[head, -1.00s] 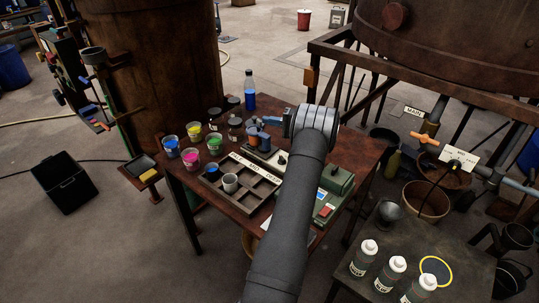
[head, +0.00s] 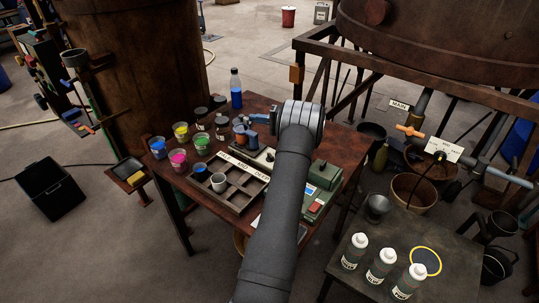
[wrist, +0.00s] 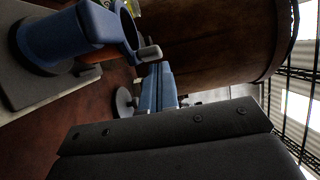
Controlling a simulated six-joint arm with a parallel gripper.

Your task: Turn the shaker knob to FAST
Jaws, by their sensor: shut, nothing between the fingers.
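In the wrist view a blue holder (wrist: 65,38) rises from a grey base (wrist: 30,82) at the left. My gripper (head: 252,118) points left above the far side of the unit, apart from the knob. Its blue fingers (wrist: 158,85) are together and empty. I cannot read the knob's setting or any FAST mark.
A compartment tray (head: 238,190) with a grey cup stands left of the unit, with paint cups (head: 178,158) beyond. A blue bottle (head: 236,95) stands at the back. A green box (head: 322,175) is right of my arm. White bottles (head: 380,265) stand on a nearer table.

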